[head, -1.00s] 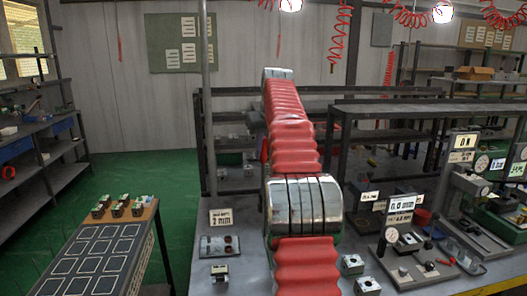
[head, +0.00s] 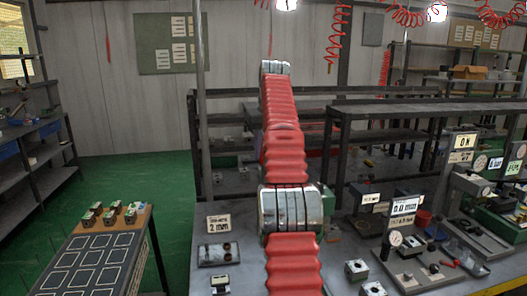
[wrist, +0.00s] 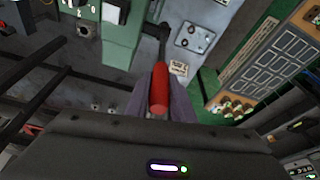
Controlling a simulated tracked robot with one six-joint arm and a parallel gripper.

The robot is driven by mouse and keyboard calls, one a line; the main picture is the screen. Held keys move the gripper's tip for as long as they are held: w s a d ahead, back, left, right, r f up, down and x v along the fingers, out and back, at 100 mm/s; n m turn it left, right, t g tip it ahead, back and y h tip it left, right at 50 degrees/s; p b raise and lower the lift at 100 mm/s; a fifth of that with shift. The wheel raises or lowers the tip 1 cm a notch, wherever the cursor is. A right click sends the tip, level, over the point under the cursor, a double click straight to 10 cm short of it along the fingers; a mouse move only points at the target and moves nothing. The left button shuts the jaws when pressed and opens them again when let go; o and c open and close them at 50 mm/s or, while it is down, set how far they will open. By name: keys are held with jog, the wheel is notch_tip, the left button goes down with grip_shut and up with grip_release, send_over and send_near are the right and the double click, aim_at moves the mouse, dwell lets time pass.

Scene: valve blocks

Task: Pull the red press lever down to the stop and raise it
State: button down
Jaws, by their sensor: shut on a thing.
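The red press lever grip (wrist: 160,92) shows in the wrist view between the two grey-purple fingers of my gripper (wrist: 161,100). The fingers are closed on its sides. The green press body (wrist: 122,35) stands just beyond and to the left in that view, with a dark part above the grip. In the head view my red-sleeved arm hides the lever, my gripper and most of the press. How far the lever is tilted cannot be told.
In the head view, a gauge stand (head: 389,243) and small metal blocks (head: 356,268) stand on the bench right of my arm. A grey tray (head: 218,254) and a 2 mm sign (head: 219,224) are at left. A side table (head: 90,265) holds several green-and-white blocks.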

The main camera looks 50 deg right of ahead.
jog(key=shift+w+a+r, duration=0.1)
jog(key=shift+w+r, duration=0.1)
jog(key=shift+w, duration=0.05)
jog(key=c, duration=1.7)
grip_release()
jog(key=shift+w+f, duration=0.1)
jog(key=shift+f, duration=0.05)
jog(key=shift+o, duration=0.8)
jog(key=shift+s, duration=0.2)
jog(key=shift+r, duration=0.45)
jog(key=shift+s+r, duration=0.1)
jog(key=shift+s, duration=0.1)
jog(key=shift+s+a, duration=0.1)
jog(key=shift+s, duration=0.1)
jog(key=s+a, duration=0.4)
jog(key=s, duration=0.6)
jog(key=shift+s+a, duration=0.2)
jog(key=shift+a, duration=0.05)
